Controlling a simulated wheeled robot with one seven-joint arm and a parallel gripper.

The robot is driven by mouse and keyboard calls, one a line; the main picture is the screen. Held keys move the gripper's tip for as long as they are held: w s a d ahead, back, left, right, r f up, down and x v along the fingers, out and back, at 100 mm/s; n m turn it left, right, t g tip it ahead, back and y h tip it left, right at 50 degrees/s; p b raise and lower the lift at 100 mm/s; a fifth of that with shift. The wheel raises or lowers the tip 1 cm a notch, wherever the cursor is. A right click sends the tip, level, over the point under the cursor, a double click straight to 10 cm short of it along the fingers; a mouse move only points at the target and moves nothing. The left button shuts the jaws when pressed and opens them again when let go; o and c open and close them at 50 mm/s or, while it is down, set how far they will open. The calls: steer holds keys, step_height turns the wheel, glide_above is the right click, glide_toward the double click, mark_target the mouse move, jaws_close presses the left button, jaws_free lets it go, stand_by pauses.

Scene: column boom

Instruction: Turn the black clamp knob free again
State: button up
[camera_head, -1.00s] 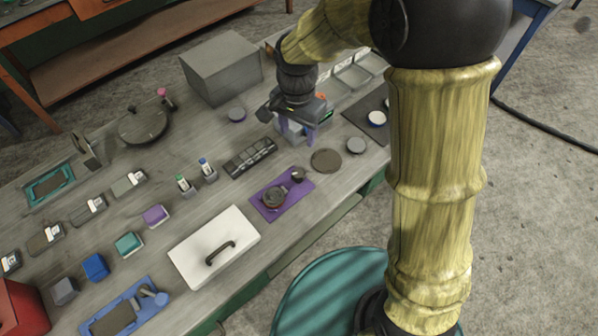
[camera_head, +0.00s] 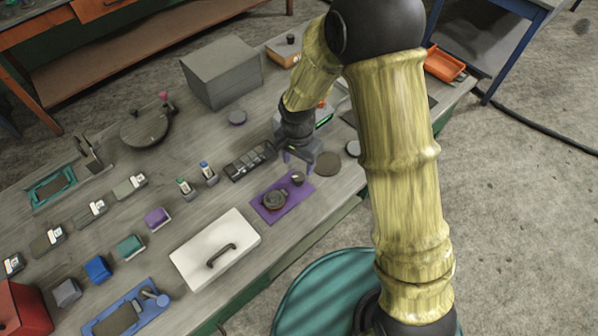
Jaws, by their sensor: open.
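A small black knob (camera_head: 297,179) stands at the back right corner of a purple plate (camera_head: 273,217) on the bench. A round dark part (camera_head: 274,200) sits on the same plate, left of and in front of the knob. My gripper (camera_head: 299,158) points down, with its purple fingers just behind the knob in the picture. The fingers are apart and nothing shows between them. Whether they touch the knob is too small to tell.
A dark round disc (camera_head: 328,164) lies right of my gripper. A black compartment tray (camera_head: 250,160) lies to its left. A grey box (camera_head: 222,75) stands at the back.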

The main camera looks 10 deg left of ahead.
mark_target(298, 176)
step_height(298, 176, down, 6)
steer(key=shift+f+p, duration=0.15)
steer(key=shift+p, duration=0.2)
steer(key=c, duration=1)
